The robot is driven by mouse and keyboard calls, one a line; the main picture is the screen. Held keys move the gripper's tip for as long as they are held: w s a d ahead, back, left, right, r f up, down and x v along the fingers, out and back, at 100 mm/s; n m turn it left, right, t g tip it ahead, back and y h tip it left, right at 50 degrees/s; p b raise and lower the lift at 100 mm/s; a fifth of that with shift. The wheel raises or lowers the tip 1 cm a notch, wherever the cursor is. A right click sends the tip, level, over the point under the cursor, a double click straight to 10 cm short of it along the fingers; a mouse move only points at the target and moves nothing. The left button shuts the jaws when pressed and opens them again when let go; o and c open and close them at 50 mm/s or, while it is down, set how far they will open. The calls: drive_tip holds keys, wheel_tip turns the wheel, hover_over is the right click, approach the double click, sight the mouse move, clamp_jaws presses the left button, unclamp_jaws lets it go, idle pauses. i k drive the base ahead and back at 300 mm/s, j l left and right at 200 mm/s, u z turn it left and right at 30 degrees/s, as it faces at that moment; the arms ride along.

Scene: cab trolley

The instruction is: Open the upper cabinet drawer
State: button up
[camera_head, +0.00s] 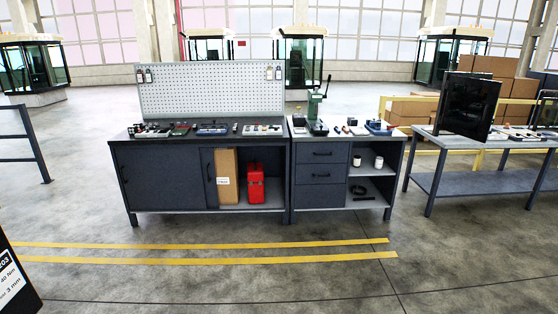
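The cabinet (321,200) is a dark blue-grey unit with a light top, standing at the middle of the view. Its upper drawer (335,154) appears shut, with a dark bar handle (322,154) on its front. A second drawer (335,175) with a similar handle lies directly below and also appears shut. Open shelves with white containers (378,162) are to the right of the drawers. My gripper is not in this view, so its state and its distance to the drawer are hidden.
A workbench (160,180) with a pegboard (210,90) adjoins the cabinet on the left. A table (480,189) with a dark monitor (467,105) stands to the right. The floor (330,228) before the cabinet is clear, with yellow stripes (200,261). A railing (35,140) stands far left.

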sight(323, 152)
drive_tip(key=i, duration=2.8)
drive_tip(key=i+l+u, duration=0.15)
drive_tip(key=i, duration=0.4)
drive_tip(key=i+l+u, duration=0.15)
drive_tip(key=i, duration=0.4)
drive_tip(key=i+l+u, duration=0.15)
drive_tip(key=i, duration=0.4)
drive_tip(key=i+l+u, duration=0.2)
drive_tip(key=i, duration=0.3)
drive_tip(key=i+l+u, duration=0.25)
drive_tip(key=i+l, duration=0.15)
